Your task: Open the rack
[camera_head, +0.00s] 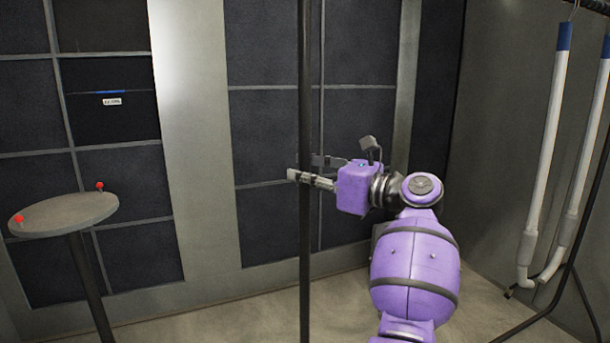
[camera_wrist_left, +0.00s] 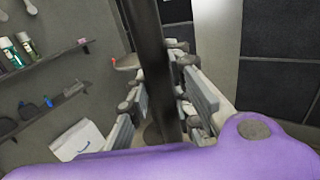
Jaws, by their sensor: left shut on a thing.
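A dark vertical bar (camera_head: 306,80) runs from the top to the bottom of the head view, left of my purple arm. My left gripper (camera_head: 307,178) reaches it from the right and is shut on it at about mid-height. In the left wrist view, the bar (camera_wrist_left: 148,50) passes between the two grey fingers of the left gripper (camera_wrist_left: 168,108). The frames do not clearly show how the bar joins the rack. My right gripper is not in view.
Dark panelled walls (camera_head: 265,125) stand behind. A round table (camera_head: 62,213) with red knobs is at left. White pipes with blue ends (camera_head: 545,150) hang at right. In the wrist view, shelves (camera_wrist_left: 45,115) with bottles are at left. Bare floor lies between.

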